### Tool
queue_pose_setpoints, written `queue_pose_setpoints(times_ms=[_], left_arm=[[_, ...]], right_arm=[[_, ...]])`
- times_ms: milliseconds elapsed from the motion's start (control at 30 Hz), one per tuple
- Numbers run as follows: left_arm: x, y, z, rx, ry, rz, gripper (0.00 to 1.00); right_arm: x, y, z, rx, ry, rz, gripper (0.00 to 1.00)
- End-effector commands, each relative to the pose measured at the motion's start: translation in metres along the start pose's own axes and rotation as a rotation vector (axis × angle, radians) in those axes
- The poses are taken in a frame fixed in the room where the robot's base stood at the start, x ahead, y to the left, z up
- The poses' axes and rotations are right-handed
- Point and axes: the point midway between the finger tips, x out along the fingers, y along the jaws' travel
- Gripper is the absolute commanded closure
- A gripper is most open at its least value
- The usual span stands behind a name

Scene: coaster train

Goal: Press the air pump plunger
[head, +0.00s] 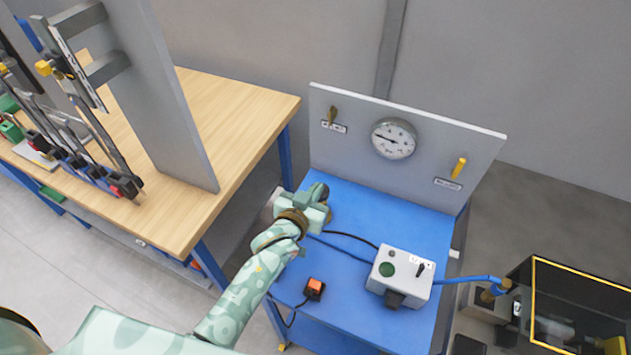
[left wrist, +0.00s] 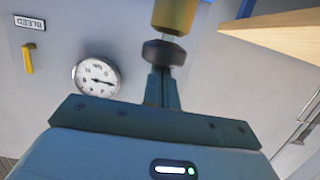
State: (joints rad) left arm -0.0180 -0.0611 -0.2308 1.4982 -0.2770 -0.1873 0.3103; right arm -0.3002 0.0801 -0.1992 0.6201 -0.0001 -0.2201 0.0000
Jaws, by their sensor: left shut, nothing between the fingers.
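My left gripper (head: 320,193) is over the far left part of the blue bench top, in front of the grey panel. In the left wrist view its fingers (left wrist: 162,80) are closed together with nothing between them. A black round knob (left wrist: 163,53) on a brass cylinder (left wrist: 174,14), seemingly the pump plunger and its body, lies just beyond the fingertips. The tips overlap the knob in the picture; I cannot tell whether they touch it. In the head view my gripper mostly hides the pump. My right gripper is not in view.
The panel carries a round gauge (head: 394,138) and a yellow lever (head: 459,168). A wooden workbench (head: 245,105) stands left.

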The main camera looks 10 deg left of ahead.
Motion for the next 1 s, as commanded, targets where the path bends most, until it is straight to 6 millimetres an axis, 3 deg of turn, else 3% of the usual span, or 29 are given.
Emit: queue_pose_setpoints(times_ms=[200, 233, 400, 600, 767, 1000], left_arm=[[-0.007, -0.008, -0.044, 0.001, 0.002, -0.002, 1.0], [-0.011, -0.008, -0.044, 0.001, 0.0, -0.002, 1.0], [-0.053, -0.007, -0.035, 0.001, -0.001, -0.001, 1.0], [-0.088, -0.007, -0.036, 0.0, 0.004, 0.0, 1.0], [-0.101, -0.007, -0.036, -0.001, 0.005, 0.0, 1.0], [-0.104, -0.007, -0.037, 0.0, 0.007, -0.001, 1.0]], right_arm=[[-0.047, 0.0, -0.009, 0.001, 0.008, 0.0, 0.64], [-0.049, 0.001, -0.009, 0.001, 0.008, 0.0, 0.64], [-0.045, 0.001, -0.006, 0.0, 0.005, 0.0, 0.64], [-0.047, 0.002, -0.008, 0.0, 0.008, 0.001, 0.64], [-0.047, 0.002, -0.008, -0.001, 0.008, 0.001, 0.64], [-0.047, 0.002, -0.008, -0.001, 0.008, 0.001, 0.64]])
